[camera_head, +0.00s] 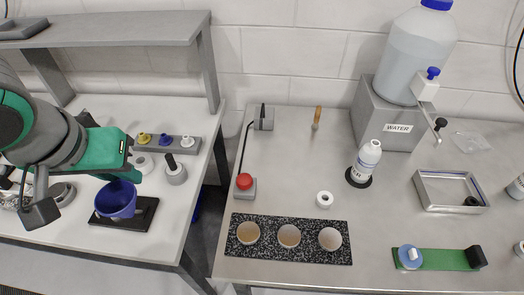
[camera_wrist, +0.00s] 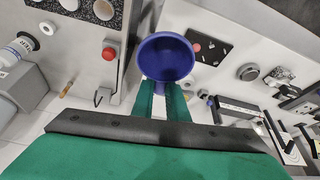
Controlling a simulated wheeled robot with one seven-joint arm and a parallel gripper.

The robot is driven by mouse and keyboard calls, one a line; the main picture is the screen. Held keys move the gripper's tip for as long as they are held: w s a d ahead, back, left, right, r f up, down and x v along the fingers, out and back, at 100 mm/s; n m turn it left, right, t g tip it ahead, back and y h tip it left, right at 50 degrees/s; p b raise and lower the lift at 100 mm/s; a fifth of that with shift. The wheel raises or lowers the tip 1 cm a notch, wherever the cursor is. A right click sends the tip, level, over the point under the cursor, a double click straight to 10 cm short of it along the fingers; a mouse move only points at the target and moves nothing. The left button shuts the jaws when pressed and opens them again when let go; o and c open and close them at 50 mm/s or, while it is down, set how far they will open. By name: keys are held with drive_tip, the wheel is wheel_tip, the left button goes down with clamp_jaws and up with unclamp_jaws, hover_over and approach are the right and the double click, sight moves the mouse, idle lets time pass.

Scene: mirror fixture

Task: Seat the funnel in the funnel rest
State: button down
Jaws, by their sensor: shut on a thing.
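My gripper (camera_head: 118,182) is shut on the blue funnel (camera_head: 116,203) over the left bench. In the wrist view the funnel (camera_wrist: 166,68) is a round blue bowl, with its narrow part between the two green fingers (camera_wrist: 162,98). A flat black plate (camera_head: 150,207) lies behind and below the funnel in the head view. The plate also shows in the wrist view (camera_wrist: 213,55), beside the funnel, with small red and white marks. It may be the funnel rest, but I cannot tell for sure. The funnel hides part of it, and whether they touch is unclear.
A grey rack (camera_head: 168,146) with yellow, blue and white knobs stands behind the funnel. A raised shelf (camera_head: 120,30) spans the back. A gap separates this bench from the metal table (camera_head: 280,185), which holds a speckled mat (camera_head: 268,257).

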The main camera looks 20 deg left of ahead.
drive_tip(key=w+d+f+m+h, duration=0.1)
drive_tip(key=w+d+f, duration=0.25)
drive_tip(key=w, duration=0.45)
drive_tip(key=w+d+f+m, duration=0.2)
drive_tip(key=w+d+f, duration=0.15)
drive_tip(key=w, duration=0.45)
drive_tip(key=w+d+f+m+h, duration=0.1)
drive_tip(key=w+d+f, duration=0.1)
drive_tip(key=w+d, duration=0.45)
drive_tip(key=w+d+f+m, duration=0.1)
drive_tip(key=w+d+f, duration=0.2)
drive_tip(key=d, duration=0.4)
drive_tip(key=w+d+f+m, duration=0.1)
drive_tip(key=w+d+f, duration=0.3)
drive_tip(key=w+d, duration=0.2)
drive_tip(key=w+d+f+m+h, duration=0.1)
drive_tip(key=w+d+f, duration=0.3)
drive_tip(key=d, duration=0.4)
drive_tip(key=shift+w+d+f+m, duration=0.15)
drive_tip(key=shift+d+m, duration=0.05)
drive_tip(key=shift+m, duration=0.2)
drive_tip(key=shift+f, duration=2.55)
drive_tip(key=shift+f, duration=1.2)
